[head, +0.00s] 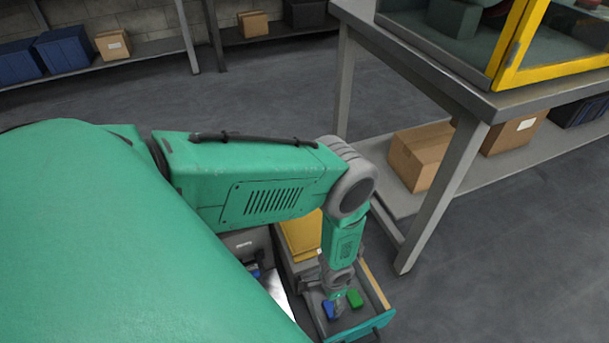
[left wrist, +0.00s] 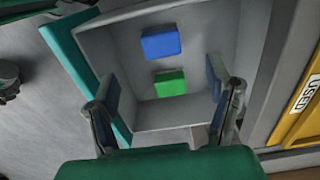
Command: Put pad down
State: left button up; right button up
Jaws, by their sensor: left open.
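A blue pad (head: 328,309) and a green pad (head: 354,298) lie in an open grey drawer with a teal front (head: 372,325), low down in the head view. The left wrist view shows the blue pad (left wrist: 161,43) and the green pad (left wrist: 170,82) flat on the drawer floor, apart from each other. My left gripper (head: 339,297) points down over the drawer. In the left wrist view its fingers (left wrist: 162,80) are spread wide with nothing between them, the green pad below the gap. My right gripper is not in view.
A yellow surface (head: 302,236) lies beside the drawer; in the left wrist view a yellow piece (left wrist: 296,95) is labelled "USED". A grey table (head: 455,85) with cardboard boxes (head: 422,155) on its lower shelf stands to the right. Floor right of the drawer is clear.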

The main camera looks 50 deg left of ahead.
pick_arm(q)
jog(key=s+a+r+n, duration=0.2)
jog(key=s+r, duration=0.6)
jog(key=r, duration=0.5)
jog(key=s+a+r+n, duration=0.2)
jog(key=s+r, duration=0.6)
jog(key=r, duration=0.5)
jog(key=shift+r+t, duration=0.3)
jog(key=shift+r, duration=0.05)
jog(key=shift+s+a+r, duration=0.1)
jog(key=shift+s, duration=0.05)
